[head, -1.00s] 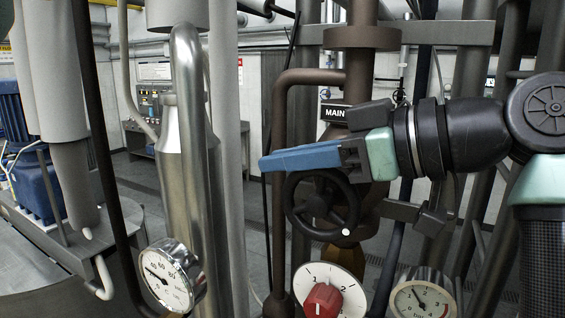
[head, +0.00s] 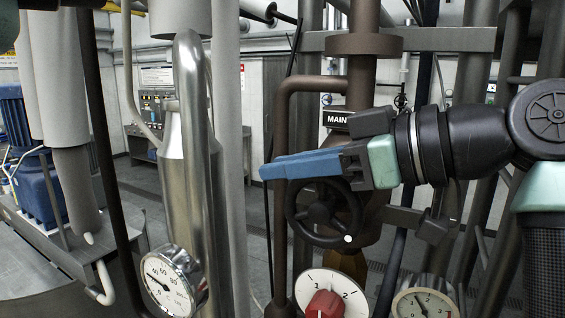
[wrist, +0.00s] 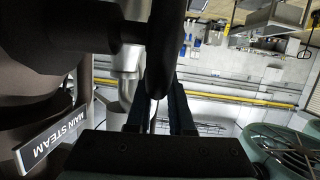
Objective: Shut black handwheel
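The black handwheel (head: 291,222) is in the lower middle of the head view, on a brown valve under a MAIN label. A white spot (head: 348,239) sits at its lower right. My gripper (head: 268,168), with blue fingers, reaches left across the wheel's top, hiding part of the upper rim. In the wrist view a dark curved piece, apparently the wheel's rim (wrist: 166,50), comes down in line with the gap between my dark fingers (wrist: 160,105). A light gap shows between them. I cannot tell whether they press on the rim.
A MAIN STEAM sign (wrist: 52,145) is close on the left in the wrist view. A red knob on a white dial (head: 325,303), a gauge (head: 425,304) and another gauge (head: 170,283) stand low in the head view. Brown pipe (head: 281,200) runs left of the wheel.

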